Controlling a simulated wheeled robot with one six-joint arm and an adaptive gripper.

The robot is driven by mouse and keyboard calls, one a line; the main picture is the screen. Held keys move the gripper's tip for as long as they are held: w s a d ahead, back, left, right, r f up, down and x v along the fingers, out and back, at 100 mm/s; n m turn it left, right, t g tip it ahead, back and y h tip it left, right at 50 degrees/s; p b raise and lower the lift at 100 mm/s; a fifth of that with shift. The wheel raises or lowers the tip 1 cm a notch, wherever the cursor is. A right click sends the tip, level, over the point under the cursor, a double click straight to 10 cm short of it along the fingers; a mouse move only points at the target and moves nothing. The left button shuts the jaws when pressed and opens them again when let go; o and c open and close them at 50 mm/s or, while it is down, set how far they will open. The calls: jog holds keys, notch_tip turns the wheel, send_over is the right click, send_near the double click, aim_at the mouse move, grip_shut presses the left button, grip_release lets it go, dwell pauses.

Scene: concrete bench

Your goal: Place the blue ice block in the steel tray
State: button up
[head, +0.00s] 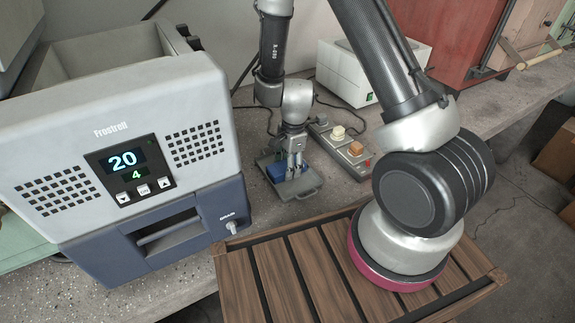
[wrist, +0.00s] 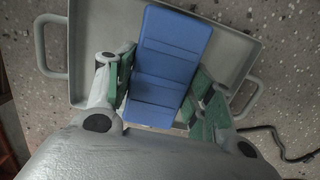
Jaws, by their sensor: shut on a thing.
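The blue ice block (wrist: 168,60) is between the two green-padded fingers of my gripper (wrist: 163,90) in the wrist view. My gripper is shut on it. The grey steel tray (wrist: 92,30), with a handle at each side, lies beneath the block in the wrist view. In the head view the block (head: 276,172) shows at the tray (head: 298,187), with my gripper (head: 294,165) pointing down over it. The block is over or inside the tray. I cannot tell whether it touches the tray floor.
A Frostrell machine (head: 130,140) with a lit display stands at the left. A switch box (head: 340,145) with knobs and a cable lies right of the tray. A white box (head: 360,75) stands behind it. A slatted wooden surface (head: 290,275) is in front.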

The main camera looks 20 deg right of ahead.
jog(key=shift+f, duration=0.1)
jog(key=o, duration=1.2)
jog(key=shift+c, duration=0.2)
jog(key=s+d+r+n+t, duration=0.1)
jog(key=d+r+n, duration=0.25)
jog(key=r, duration=1.75)
jog(key=s+d+r+n+t, duration=0.1)
jog(key=s+d+r+n, duration=0.4)
jog(key=s+r, duration=0.3)
jog(key=s+d+r+n+t+h, duration=0.1)
jog(key=s+d+r+n+t, duration=0.1)
jog(key=s+d+r+n, duration=0.4)
jog(key=shift+s+d+r+n, duration=0.2)
jog(key=shift+s+r+n, duration=0.45)
jog(key=shift+s+r, duration=1.25)
